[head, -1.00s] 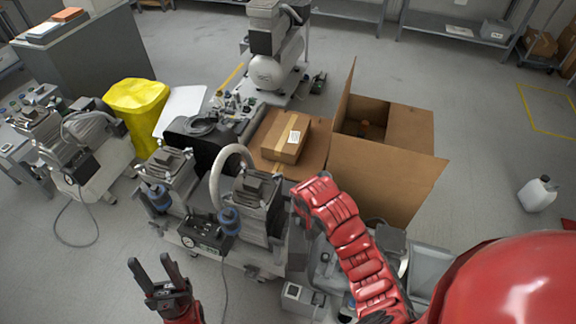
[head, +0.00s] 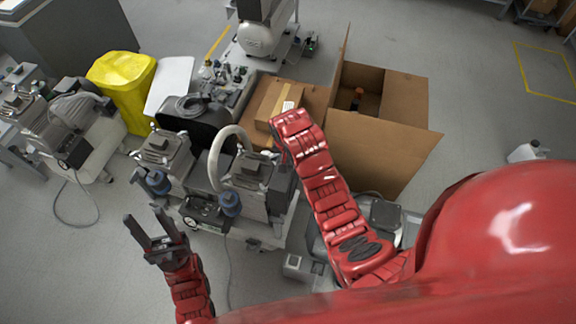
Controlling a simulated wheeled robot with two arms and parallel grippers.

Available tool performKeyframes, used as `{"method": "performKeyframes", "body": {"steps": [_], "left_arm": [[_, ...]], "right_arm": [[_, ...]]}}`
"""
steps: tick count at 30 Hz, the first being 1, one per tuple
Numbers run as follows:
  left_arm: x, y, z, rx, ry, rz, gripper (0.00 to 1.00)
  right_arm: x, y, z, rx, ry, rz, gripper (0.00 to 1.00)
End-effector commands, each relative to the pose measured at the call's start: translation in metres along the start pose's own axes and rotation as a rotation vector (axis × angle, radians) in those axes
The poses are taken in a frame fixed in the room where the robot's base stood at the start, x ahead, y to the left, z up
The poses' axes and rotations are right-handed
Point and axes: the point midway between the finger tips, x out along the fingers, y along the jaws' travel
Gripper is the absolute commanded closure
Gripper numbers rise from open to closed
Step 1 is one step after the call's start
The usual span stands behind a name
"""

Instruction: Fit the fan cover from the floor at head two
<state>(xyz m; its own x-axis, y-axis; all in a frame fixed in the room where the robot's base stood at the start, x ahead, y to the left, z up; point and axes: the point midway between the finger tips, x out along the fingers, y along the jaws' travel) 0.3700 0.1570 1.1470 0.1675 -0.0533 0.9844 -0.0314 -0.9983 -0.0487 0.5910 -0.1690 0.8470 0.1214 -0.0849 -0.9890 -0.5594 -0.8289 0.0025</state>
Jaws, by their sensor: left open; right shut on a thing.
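A compressor with two grey finned heads stands at the centre: the left head (head: 165,158) and the right head (head: 250,172), with a pale curved hose (head: 216,150) between them. I cannot read which is head two. My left gripper (head: 142,213) is open and empty, in front and left of the compressor. My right arm (head: 325,185) reaches over the compressor's right side. Its wrist end is beside the right head, and its gripper is hidden behind the arm. I cannot make out the fan cover. A dark face (head: 283,186) at the right head's side is partly hidden by the arm.
An open cardboard box (head: 385,145) stands behind my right arm, with a closed carton (head: 275,100) left of it. Grey floor is clear at front left.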

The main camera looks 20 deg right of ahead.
Motion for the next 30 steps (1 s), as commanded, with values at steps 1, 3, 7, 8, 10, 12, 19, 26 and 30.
{"method": "performKeyframes", "body": {"steps": [1, 3, 7, 8, 10, 12, 19, 26, 30], "left_arm": [[-0.009, 0.0, 0.001, 0.0, 0.0, 0.0, 0.5], [-0.014, 0.001, 0.002, 0.0, 0.0, 0.0, 0.5], [-0.027, 0.001, 0.005, 0.0, 0.0, 0.0, 0.5], [-0.03, 0.002, 0.005, 0.0, 0.0, 0.0, 0.5], [-0.038, 0.002, 0.006, 0.0, 0.0, 0.0, 0.5], [-0.043, 0.002, 0.007, 0.0, 0.0, 0.0, 0.5], [-0.056, 0.003, 0.009, 0.0, 0.0, 0.0, 0.5], [-0.061, 0.003, 0.01, 0.0, 0.0, 0.0, 0.5], [-0.068, 0.003, 0.011, 0.0, 0.0, 0.0, 0.5]], "right_arm": [[0.008, 0.0, 0.001, 0.0, 0.001, -0.001, 1.0], [0.014, 0.0, 0.002, 0.001, 0.001, 0.0, 1.0], [0.027, 0.0, 0.004, 0.001, 0.001, 0.0, 1.0], [0.03, 0.0, 0.004, 0.001, 0.001, 0.0, 1.0], [0.037, 0.0, 0.005, 0.001, 0.001, 0.0, 1.0], [0.043, 0.0, 0.006, 0.0, 0.001, -0.001, 1.0], [0.056, 0.0, 0.008, 0.0, 0.001, 0.0, 1.0], [0.07, 0.0, 0.011, 0.0, -0.001, 0.001, 1.0], [0.086, 0.001, 0.014, 0.0, -0.004, 0.003, 1.0]]}}
